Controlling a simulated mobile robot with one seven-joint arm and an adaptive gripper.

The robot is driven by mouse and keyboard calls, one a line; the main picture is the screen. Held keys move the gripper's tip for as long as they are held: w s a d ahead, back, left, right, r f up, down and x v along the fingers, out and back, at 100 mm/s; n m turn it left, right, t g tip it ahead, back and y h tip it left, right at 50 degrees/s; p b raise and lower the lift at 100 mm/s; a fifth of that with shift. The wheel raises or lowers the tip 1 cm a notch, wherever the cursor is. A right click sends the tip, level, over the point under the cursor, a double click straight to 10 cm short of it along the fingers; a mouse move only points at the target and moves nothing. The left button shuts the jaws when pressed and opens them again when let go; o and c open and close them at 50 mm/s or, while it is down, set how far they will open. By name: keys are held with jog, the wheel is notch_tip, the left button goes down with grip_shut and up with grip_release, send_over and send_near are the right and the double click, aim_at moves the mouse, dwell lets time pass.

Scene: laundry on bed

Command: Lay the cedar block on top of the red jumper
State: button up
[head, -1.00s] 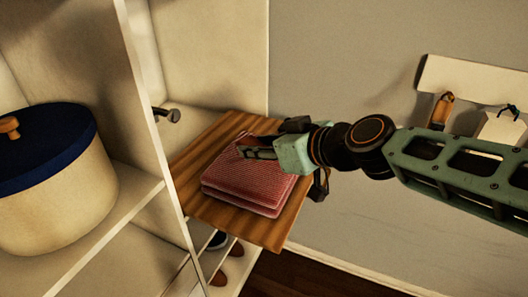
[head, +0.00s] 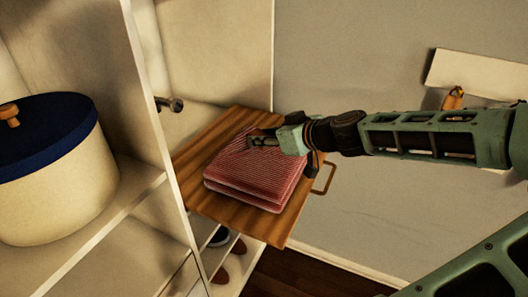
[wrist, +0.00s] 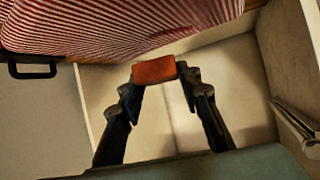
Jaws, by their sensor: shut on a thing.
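The red jumper (head: 252,178) is folded, with fine pale stripes, and lies on a wooden board; it also fills the top left of the wrist view (wrist: 120,25). My gripper (head: 257,141) is over the jumper's far part in the head view. In the wrist view my gripper (wrist: 155,80) is shut on the cedar block (wrist: 154,70), a small orange-brown piece held between the fingertips. The block is too small or hidden to make out in the head view. I cannot tell whether it touches the jumper.
The wooden board (head: 262,226) has a handle at its right and juts from a pale cabinet. A cream round box (head: 60,185) with a blue lid stands on the left shelf. Shoes (head: 228,262) sit below. A hook rail (head: 478,75) is on the right wall.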

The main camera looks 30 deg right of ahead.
aim_at(264, 156)
jog(key=shift+w+d+f, duration=0.2)
jog(key=shift+w+f, duration=0.15)
jog(key=shift+f, duration=0.1)
jog(key=shift+w+d+f, duration=0.15)
jog(key=shift+w+f, duration=0.15)
jog(key=shift+f, duration=0.15)
jog(key=shift+w+f+b, duration=0.1)
jog(key=shift+f+b, duration=0.4)
jog(key=shift+f, duration=1.15)
jog(key=shift+f, duration=0.1)
jog(key=o, duration=0.9)
jog(key=shift+o, duration=0.2)
jog(key=shift+r, duration=0.2)
jog(key=shift+p+v, duration=1.15)
jog(key=shift+v, duration=4.85)
